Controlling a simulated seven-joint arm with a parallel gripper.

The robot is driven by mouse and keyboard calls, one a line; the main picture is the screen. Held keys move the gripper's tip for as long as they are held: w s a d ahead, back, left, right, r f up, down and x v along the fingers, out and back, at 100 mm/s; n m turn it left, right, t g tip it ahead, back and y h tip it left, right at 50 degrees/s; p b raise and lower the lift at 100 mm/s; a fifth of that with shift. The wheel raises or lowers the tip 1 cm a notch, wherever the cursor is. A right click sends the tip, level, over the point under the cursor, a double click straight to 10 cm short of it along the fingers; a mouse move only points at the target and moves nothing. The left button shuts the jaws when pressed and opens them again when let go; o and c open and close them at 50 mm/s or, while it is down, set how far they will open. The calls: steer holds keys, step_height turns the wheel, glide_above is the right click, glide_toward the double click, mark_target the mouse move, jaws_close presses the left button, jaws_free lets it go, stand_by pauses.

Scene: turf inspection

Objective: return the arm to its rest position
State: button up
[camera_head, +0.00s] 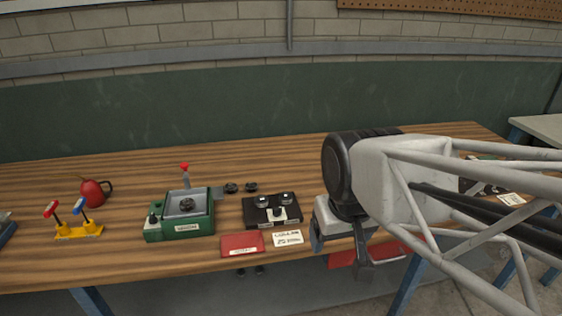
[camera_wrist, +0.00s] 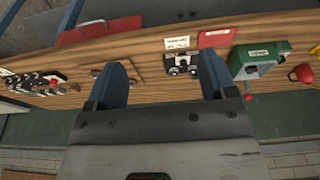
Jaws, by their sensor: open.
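My gripper (camera_head: 341,256) hangs at the right of the middle in the head view, over the front edge of the wooden workbench (camera_head: 130,268). Its two fingers are apart with nothing between them, which the wrist view (camera_wrist: 162,78) also shows. My arm reaches in from the right and covers part of the bench. A black box with two round dials (camera_head: 262,211) sits left of the gripper, apart from it. A green device with a square tray (camera_head: 178,228) stands further left.
A red booklet (camera_head: 240,244) and a white card (camera_head: 288,238) lie near the front edge. The bench's back strip is mostly clear.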

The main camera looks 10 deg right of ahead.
steer(key=shift+s+d+f, duration=0.15)
steer(key=shift+s+f, duration=0.05)
steer(key=shift+s, duration=0.25)
steer(key=shift+s+d+f, duration=0.15)
steer(key=shift+s, duration=0.3)
stand_by(0.8)
